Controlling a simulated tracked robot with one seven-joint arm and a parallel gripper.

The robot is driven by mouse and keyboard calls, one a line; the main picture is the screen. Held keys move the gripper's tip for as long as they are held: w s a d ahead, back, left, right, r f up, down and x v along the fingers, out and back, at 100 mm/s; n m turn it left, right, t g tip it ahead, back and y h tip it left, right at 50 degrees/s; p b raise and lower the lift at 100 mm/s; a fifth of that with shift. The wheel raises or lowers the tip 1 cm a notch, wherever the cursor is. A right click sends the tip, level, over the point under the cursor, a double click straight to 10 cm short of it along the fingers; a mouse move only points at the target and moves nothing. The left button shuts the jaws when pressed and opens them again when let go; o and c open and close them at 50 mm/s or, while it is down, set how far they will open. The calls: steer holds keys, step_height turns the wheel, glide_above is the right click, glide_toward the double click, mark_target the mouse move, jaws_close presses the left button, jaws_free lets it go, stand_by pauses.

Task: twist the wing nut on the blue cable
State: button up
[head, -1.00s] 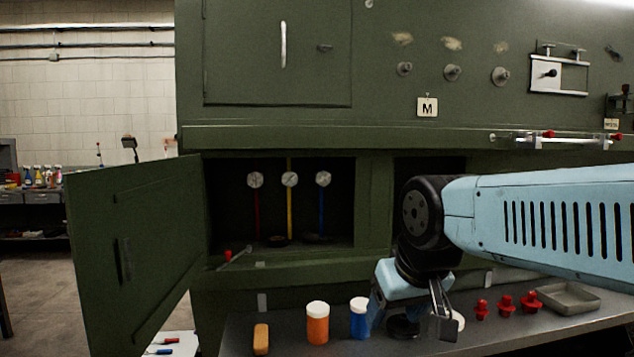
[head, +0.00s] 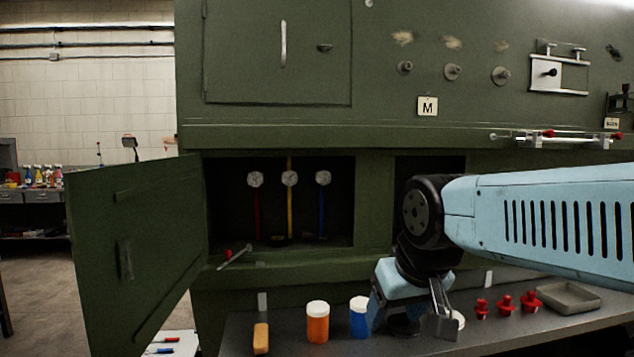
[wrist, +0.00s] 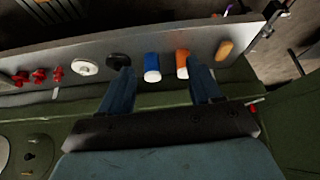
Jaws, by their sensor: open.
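The blue cable (head: 322,214) hangs upright in the open compartment, right of a yellow cable (head: 290,215) and a red cable (head: 257,212). A pale round wing nut (head: 323,178) sits at its top. My gripper (head: 437,318) is low over the shelf, right of and below the compartment, well apart from the blue cable. In the wrist view my gripper (wrist: 163,88) is open, its two fingers apart with nothing held. The cables do not show in the wrist view.
The open door (head: 135,255) swings out at left. The shelf (head: 285,335) holds an orange bottle (head: 317,323), a blue bottle (head: 359,318), a tan block (head: 261,338), several red knobs (head: 506,305) and a grey tray (head: 568,298). A red-ended tool (head: 235,257) lies on the compartment's sill.

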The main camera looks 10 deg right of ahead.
steer(key=shift+c, duration=0.5)
steer(key=shift+w+r, duration=0.1)
steer(key=shift+w, duration=0.1)
steer(key=shift+c, duration=0.8)
steer(key=w+n+t, duration=0.1)
steer(key=w+n, duration=0.1)
steer(key=w+r+n, duration=0.1)
steer(key=w, duration=0.2)
steer(key=w+a+r+n+t, duration=0.1)
steer(key=w+n, duration=0.1)
steer(key=shift+w+r+n+t, duration=0.2)
steer(key=shift+r+n+t, duration=0.05)
steer(key=shift+n+t, duration=0.05)
steer(key=shift+c, duration=1.2)
steer(key=n+t+h, duration=0.2)
steer(key=n+t, duration=0.8)
steer(key=n, duration=1)
glide_toward(326, 178)
steer(key=w, duration=0.6)
steer(key=w+d, duration=0.1)
steer(key=w, duration=0.2)
steer(key=shift+r, duration=0.15)
jaws_close()
